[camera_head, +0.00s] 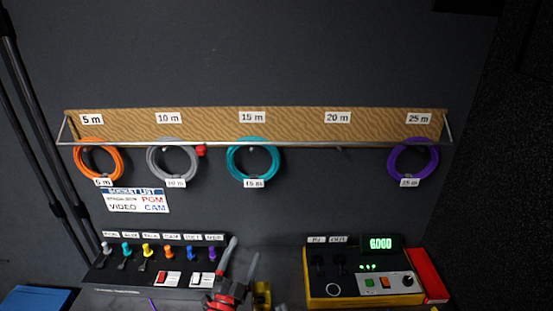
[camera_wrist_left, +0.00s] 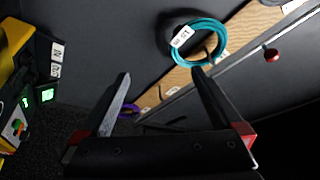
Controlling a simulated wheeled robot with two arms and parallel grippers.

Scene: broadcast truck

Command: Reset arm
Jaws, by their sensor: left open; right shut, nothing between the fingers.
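My left gripper (camera_head: 244,248) is at the bottom centre of the head view, its fingers pointing up, apart and empty. In the left wrist view its two dark fingers (camera_wrist_left: 160,77) stand wide apart with nothing between them. It is in front of the wall, below the teal cable coil (camera_head: 253,159), not touching it. The teal coil (camera_wrist_left: 198,43) also shows in the wrist view beyond the fingertips. I cannot make out my right gripper in either view.
A wooden rack (camera_head: 290,124) carries an orange coil (camera_head: 98,158), a grey coil (camera_head: 172,159) and a purple coil (camera_head: 413,158). The 20 m place is empty. Below stand a switch panel (camera_head: 130,278) and a yellow-black tester (camera_head: 350,299) reading 6.000. A blue object (camera_head: 33,299) lies at lower left.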

